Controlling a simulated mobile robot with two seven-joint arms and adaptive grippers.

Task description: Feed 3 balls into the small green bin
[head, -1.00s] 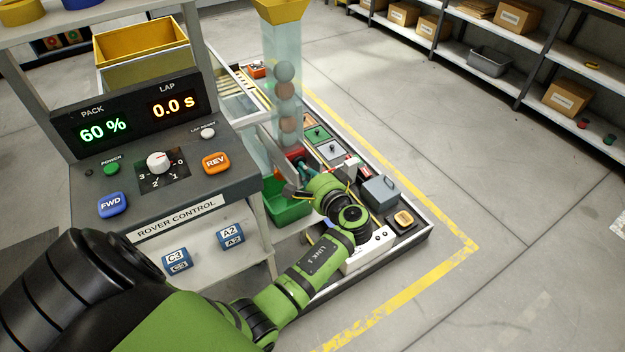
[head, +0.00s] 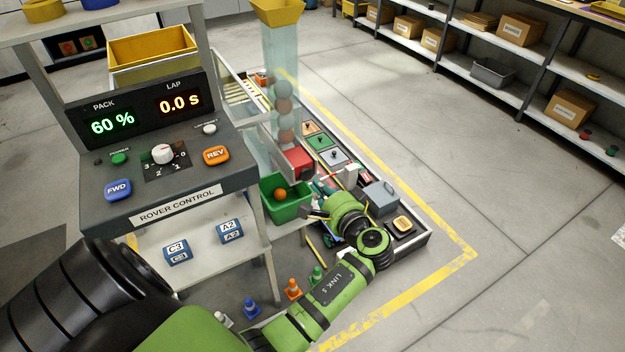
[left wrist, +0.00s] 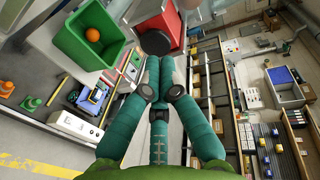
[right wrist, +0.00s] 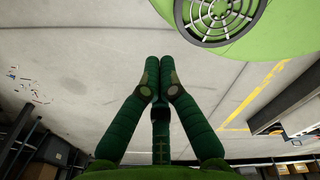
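The small green bin (head: 292,213) stands below the clear tube (head: 270,60), with one orange ball (head: 280,194) inside. Both the bin (left wrist: 75,58) and the ball (left wrist: 93,35) show in the left wrist view. Several dull balls (head: 285,121) are stacked in the tube above a red block (head: 300,162). My left gripper (head: 319,186) is right of the bin. In the left wrist view its fingers (left wrist: 160,60) are together and empty, pointing at the red block (left wrist: 160,28) and a dark round part; contact is unclear. My right gripper (right wrist: 160,62) is shut and empty, over bare floor.
The rover control panel (head: 180,205) stands left of the tube. Right of the bin are a grey box (head: 381,196) and an orange button (head: 403,223). Small cones (head: 292,289) stand below. The floor to the right is clear up to the shelves.

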